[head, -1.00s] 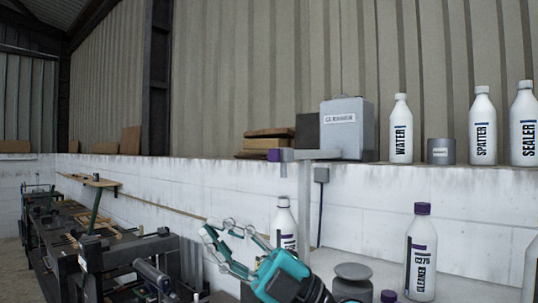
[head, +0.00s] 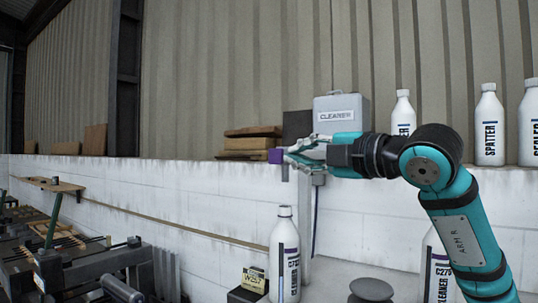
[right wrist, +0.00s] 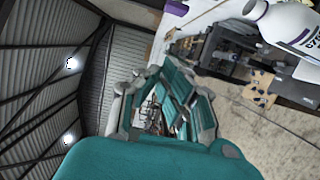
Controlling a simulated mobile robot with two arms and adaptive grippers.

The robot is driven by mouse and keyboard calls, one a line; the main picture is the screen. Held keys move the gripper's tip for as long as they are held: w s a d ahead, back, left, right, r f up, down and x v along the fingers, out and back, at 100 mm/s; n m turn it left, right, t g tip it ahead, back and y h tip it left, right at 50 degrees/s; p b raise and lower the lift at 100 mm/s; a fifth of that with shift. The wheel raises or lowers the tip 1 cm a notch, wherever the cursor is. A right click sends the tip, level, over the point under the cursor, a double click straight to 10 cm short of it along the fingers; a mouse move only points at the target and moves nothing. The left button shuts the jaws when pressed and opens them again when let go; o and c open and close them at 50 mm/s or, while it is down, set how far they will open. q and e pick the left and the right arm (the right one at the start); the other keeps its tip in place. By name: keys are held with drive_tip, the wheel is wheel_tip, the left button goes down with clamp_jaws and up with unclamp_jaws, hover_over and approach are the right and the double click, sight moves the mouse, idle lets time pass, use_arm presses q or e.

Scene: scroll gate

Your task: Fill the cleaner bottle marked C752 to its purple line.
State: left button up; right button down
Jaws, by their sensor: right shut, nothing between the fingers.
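A white bottle (head: 285,262) stands upright below the dispenser spout; its label is partly readable, starting "C7". It shows tilted at the upper right of the right wrist view (right wrist: 288,25). The grey dispenser box marked CLEANSER or similar (head: 341,112) sits on the wall ledge. A purple block (head: 275,156) is at the end of its arm. My right gripper (head: 285,155) is shut and empty, its fingertips right beside the purple block; whether they touch it I cannot tell. The fingers also show in the right wrist view (right wrist: 155,115). The liquid level is not readable. My left gripper is out of view.
Another bottle marked C275 (head: 433,270) stands to the right, partly behind my right arm. Spatter (head: 489,125) and sealer (head: 530,120) bottles stand on the ledge. A small sign (head: 253,279) and a grey round knob (head: 371,290) are near the bottle. A cluttered bench is at left.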

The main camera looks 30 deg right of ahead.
sight(277, 154)
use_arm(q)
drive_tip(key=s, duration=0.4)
use_arm(e)
drive_tip(key=w+p, duration=0.2)
drive_tip(key=w, duration=0.2)
drive_tip(key=w+d+p, duration=0.1)
drive_tip(key=w+p, duration=0.1)
drive_tip(key=w, duration=0.2)
drive_tip(key=w+p, duration=0.3)
drive_tip(key=shift+w+d, duration=0.35)
drive_tip(key=shift+w, duration=0.05)
drive_tip(key=shift+s+d+f, duration=0.1)
drive_tip(key=shift+d, duration=0.2)
drive_tip(key=shift+w+a, duration=0.2)
drive_tip(key=shift+w+d+f, duration=0.1)
drive_tip(key=shift+d+f, duration=0.05)
drive_tip(key=shift+d, duration=0.1)
drive_tip(key=shift+w+d+b, duration=0.1)
drive_tip(key=shift+d+b, duration=0.3)
drive_tip(key=shift+b, duration=0.2)
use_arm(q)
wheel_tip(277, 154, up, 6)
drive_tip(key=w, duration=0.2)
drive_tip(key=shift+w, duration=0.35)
use_arm(e)
drive_tip(key=shift+d, duration=0.15)
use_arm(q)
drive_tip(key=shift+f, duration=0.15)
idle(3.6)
